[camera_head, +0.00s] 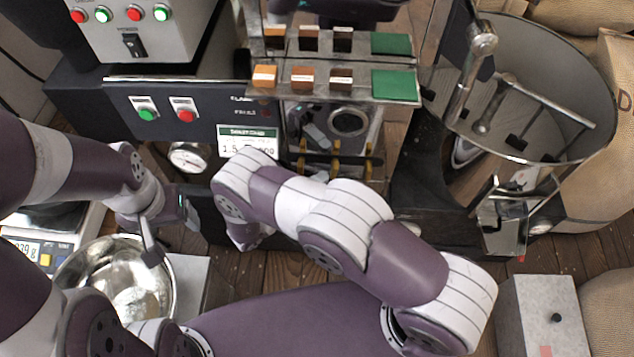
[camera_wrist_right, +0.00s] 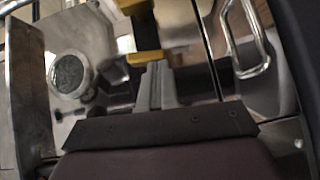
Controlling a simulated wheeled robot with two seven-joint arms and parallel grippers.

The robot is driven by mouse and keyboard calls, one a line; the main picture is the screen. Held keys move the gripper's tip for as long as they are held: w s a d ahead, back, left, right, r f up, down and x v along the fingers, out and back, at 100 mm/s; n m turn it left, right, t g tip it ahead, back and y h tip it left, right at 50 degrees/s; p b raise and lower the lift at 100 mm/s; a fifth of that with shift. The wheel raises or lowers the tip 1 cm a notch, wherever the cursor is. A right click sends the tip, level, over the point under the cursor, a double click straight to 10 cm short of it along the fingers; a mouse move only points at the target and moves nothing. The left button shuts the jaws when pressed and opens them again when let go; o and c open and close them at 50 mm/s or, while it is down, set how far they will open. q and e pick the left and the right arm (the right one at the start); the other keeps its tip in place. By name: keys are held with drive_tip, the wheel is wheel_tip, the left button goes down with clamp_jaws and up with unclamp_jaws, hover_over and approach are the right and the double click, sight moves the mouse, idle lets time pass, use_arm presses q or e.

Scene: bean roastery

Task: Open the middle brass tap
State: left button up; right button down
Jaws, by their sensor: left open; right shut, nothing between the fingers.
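Several yellow brass tap handles stand in a row under the sample panel in the head view. The middle brass tap (camera_head: 336,160) is between a left one (camera_head: 302,156) and a right one (camera_head: 368,161); my right arm's links lie just below them. My right gripper (camera_wrist_right: 155,85) is shut and empty in the right wrist view. Its fingertips are close to a yellow handle (camera_wrist_right: 146,57); which tap this is, and whether they touch, I cannot tell. Another yellow piece (camera_wrist_right: 133,8) is beyond. My left gripper (camera_head: 172,228) is open and empty, above the steel bowl's right side.
A steel bowl (camera_head: 72,275) stands by a scale (camera_head: 35,250) at lower left. A round drum (camera_head: 560,60) with a metal handle is at right. Button panels (camera_head: 160,90) are at upper left. A grey box (camera_head: 530,300) stands at lower right. A round port (camera_wrist_right: 70,73) is near my right fingers.

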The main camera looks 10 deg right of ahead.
sight(334, 162)
drive_tip(key=shift+f+b, duration=0.2)
drive_tip(key=shift+b, duration=0.15)
drive_tip(key=shift+r, duration=0.1)
idle(0.5)
drive_tip(key=shift+r, duration=0.35)
wheel_tip(334, 162, up, 3)
drive_tip(key=shift+r+p, duration=0.15)
drive_tip(key=shift+p, duration=0.55)
drive_tip(key=s+d+r+p, duration=0.3)
drive_tip(key=s+d+r, duration=0.3)
drive_tip(key=s+d, duration=0.2)
drive_tip(key=shift+s+d+r, duration=0.2)
drive_tip(key=shift+r, duration=0.2)
